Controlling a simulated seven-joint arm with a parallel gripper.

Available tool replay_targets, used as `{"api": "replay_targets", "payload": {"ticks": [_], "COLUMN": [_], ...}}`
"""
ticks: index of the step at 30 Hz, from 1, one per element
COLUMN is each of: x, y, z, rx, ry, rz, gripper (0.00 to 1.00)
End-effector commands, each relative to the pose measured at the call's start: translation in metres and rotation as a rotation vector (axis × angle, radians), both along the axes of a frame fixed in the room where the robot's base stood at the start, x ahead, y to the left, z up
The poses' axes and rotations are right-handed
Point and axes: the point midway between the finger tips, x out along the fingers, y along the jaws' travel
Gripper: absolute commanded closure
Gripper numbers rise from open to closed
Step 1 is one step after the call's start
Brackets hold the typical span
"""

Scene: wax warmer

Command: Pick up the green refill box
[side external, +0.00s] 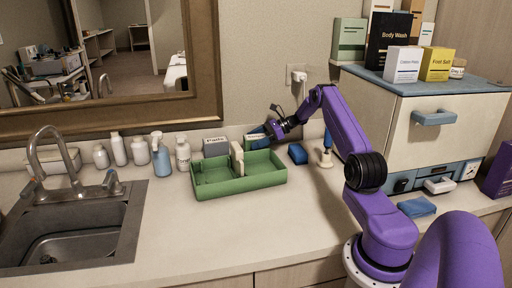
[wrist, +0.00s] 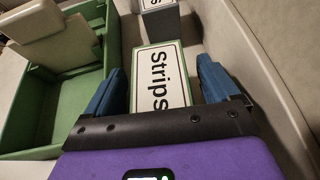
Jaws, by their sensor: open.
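A white-topped box with green edges, lettered "Strips" (wrist: 158,78), lies between the fingers of my gripper (wrist: 161,66) in the wrist view. It is the box that best fits the green refill box. My gripper is open, with one blue finger on each side of the box; I cannot tell whether they touch it. In the side view my gripper (side external: 264,138) is low behind the green tray, near the wall, and mostly hides the box. The near end of the box is hidden by my gripper in the wrist view.
The green tray (side external: 240,184) with a cream divider stands just in front. A grey box (side external: 215,147) is beside the Strips box. A blue block (side external: 298,153) and a blue-and-cream upright item (side external: 326,155) stand right. The wall is close behind; the front counter is clear.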

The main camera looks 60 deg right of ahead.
Motion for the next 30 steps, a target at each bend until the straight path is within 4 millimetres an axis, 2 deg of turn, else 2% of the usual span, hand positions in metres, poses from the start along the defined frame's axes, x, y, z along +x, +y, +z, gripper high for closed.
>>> {"api": "replay_targets", "payload": {"ticks": [5, 9, 10, 11, 23, 26, 30], "x": [0.0, 0.0, 0.0, 0.0, 0.0, 0.0, 0.001], "y": [0.0, 0.0, 0.0, 0.0, 0.0, -0.001, 0.0], "z": [0.0, 0.0, 0.0, 0.0, 0.006, 0.014, 0.034], "rx": [0.0, 0.0, 0.0, 0.0, -0.002, -0.002, -0.003], "ry": [0.0, 0.0, 0.0, 0.0, -0.002, -0.002, -0.003], "rz": [-0.001, -0.001, -0.001, -0.001, 0.0, -0.001, 0.0], "gripper": [0.12, 0.57, 0.67, 0.71, 0.71, 0.71, 0.71]}}
